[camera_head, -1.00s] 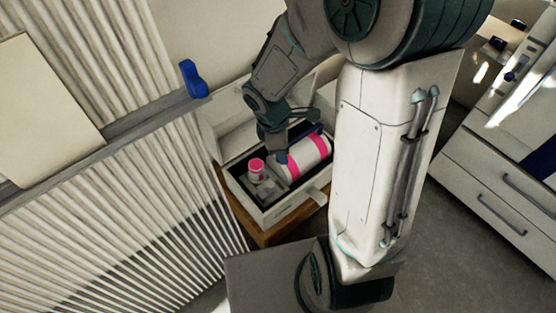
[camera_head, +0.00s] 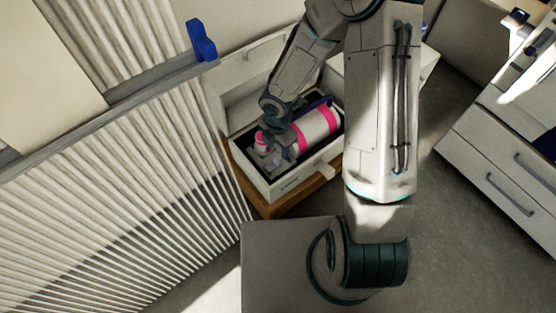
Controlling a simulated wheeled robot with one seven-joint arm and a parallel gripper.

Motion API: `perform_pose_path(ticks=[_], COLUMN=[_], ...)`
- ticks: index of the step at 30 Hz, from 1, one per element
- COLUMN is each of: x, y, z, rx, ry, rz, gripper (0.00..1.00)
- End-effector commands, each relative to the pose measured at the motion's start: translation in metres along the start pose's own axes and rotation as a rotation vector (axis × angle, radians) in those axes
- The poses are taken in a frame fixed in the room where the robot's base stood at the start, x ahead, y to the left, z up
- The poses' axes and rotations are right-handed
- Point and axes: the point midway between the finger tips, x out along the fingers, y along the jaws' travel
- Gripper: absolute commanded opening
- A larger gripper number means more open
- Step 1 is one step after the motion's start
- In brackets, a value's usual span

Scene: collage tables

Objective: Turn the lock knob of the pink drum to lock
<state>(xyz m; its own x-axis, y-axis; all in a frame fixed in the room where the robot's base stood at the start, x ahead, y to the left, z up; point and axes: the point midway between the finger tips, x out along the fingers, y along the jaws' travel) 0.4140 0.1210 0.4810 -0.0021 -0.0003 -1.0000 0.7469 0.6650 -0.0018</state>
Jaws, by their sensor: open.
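A pink knob (camera_head: 260,141) shows at the left end of the case, above grey fittings. My gripper (camera_head: 272,140) reaches down from above, right beside the knob and over the drum's left end. It partly covers the knob. I cannot tell whether the fingers touch it.
A ribbed white panel (camera_head: 110,220) with a blue piece (camera_head: 201,40) stands at left. White drawers (camera_head: 510,180) are at right, with grey floor between.

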Motion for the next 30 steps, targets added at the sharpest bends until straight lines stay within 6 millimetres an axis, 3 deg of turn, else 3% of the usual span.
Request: perform_pose_path(ticks=[1,3,9,15,24,29,30], x=[0.018,0.032,0.061,0.072,0.073,0.073,0.073], y=[0.0,0.0,0.0,0.0,0.0,0.0,0.0], z=[-0.001,0.0,0.0,0.0,0.0,0.0,0.0], rx=[-0.002,-0.001,0.0,0.001,0.001,0.002,0.002], ry=[0.0,0.0,0.0,-0.001,-0.001,-0.001,-0.001], rz=[-0.002,-0.002,-0.001,0.0,0.0,0.0,0.0], gripper=[0.47,0.47,0.47,0.47,0.47,0.05,0.03])
